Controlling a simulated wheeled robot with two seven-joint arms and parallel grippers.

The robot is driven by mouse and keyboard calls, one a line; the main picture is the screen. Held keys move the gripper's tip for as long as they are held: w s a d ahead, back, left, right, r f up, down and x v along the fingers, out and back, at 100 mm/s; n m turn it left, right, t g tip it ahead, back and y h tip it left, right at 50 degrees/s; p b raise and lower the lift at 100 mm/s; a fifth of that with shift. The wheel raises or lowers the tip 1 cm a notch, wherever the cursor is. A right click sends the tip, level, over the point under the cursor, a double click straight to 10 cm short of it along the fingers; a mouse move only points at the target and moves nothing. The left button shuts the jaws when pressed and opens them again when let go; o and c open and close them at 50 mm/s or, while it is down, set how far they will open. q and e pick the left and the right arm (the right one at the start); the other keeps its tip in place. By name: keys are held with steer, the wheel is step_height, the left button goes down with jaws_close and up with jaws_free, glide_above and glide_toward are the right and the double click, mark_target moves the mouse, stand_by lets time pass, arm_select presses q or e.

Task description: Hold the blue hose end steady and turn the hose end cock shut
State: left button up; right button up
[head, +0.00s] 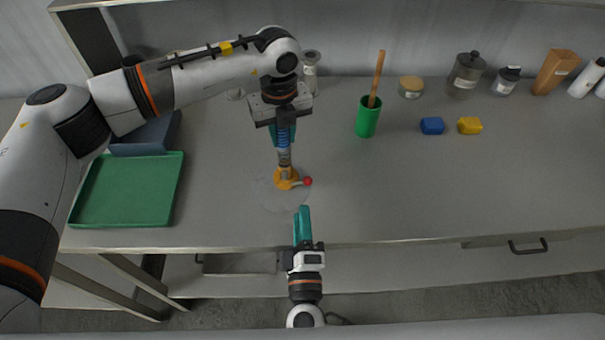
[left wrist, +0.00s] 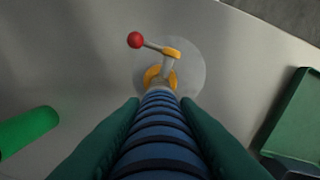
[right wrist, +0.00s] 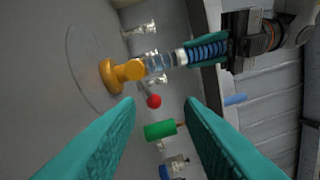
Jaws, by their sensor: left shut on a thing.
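The blue ribbed hose end (head: 283,148) stands roughly upright above the bench, and my left gripper (head: 283,130) is shut on it. In the left wrist view the hose (left wrist: 160,135) runs between the two fingers. Below it is the orange hose end cock (head: 286,178), its lever ending in a red knob (head: 308,181) that points right in the head view. In the right wrist view the cock (right wrist: 122,72) and red knob (right wrist: 154,101) lie ahead of my right gripper (right wrist: 160,125). My right gripper (head: 302,210) is open and empty, just in front of the cock, touching nothing.
A green tray (head: 128,190) lies at the left. A green cup (head: 367,118) with a wooden handle stands right of the hose. The front right of the bench is clear.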

mark_target(303, 184)
steer(key=n, duration=0.3)
steer(key=n+g, duration=0.1)
steer(key=n, duration=0.1)
steer(key=shift+w+d+f, duration=0.15)
steer(key=shift+d+f, duration=0.15)
steer(key=shift+f, duration=0.05)
steer(key=shift+w+n, duration=0.2)
steer(key=shift+n, duration=0.2)
steer(key=w, duration=1.1)
steer(key=shift+w, duration=0.35)
steer(key=shift+f, duration=0.1)
jaws_close()
